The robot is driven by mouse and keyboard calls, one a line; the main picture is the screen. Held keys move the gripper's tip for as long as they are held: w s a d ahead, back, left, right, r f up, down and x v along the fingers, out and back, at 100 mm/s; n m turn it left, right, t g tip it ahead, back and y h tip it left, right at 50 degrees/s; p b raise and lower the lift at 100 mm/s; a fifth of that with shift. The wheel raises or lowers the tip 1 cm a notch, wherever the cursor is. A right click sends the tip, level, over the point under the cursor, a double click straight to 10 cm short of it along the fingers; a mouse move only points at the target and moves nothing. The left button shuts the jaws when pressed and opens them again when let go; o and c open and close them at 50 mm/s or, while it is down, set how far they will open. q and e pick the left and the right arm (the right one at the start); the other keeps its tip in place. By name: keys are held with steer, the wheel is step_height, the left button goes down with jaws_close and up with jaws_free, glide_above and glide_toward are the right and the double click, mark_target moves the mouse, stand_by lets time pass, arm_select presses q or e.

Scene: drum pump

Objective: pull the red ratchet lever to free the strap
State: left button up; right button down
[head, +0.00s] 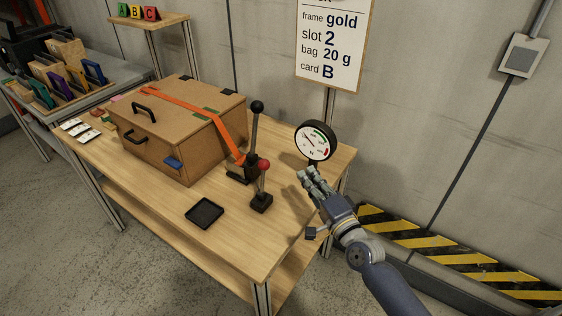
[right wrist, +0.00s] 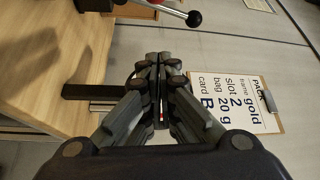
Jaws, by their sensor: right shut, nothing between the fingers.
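An orange strap (head: 180,93) runs over a brown box (head: 180,125) and down to a dark ratchet block on the table. Beside it stand a tall lever with a black knob (head: 257,106) and a shorter post (head: 262,201) with a red knob (head: 264,164). My right gripper (head: 306,175) is shut and empty, to the right of the red knob and apart from it, in front of the gauge. Its closed fingers (right wrist: 158,58) fill the middle of the right wrist view, where a dark ball-ended lever (right wrist: 193,18) shows at the top. My left gripper is not in view.
A round gauge (head: 315,141) stands at the table's right end, close to my right gripper. A black tray (head: 204,212) lies near the front edge. A sign (head: 335,45) hangs behind. The wooden table top (head: 260,240) is clear at the front right.

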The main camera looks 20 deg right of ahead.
mark_target(263, 180)
steer(key=w+a+r, duration=0.1)
steer(key=w, duration=0.9)
steer(key=a, duration=0.1)
steer(key=s+a+p, duration=0.2)
steer(key=a, duration=0.1)
steer(key=shift+f, duration=0.4)
steer(key=shift+s+a, duration=0.1)
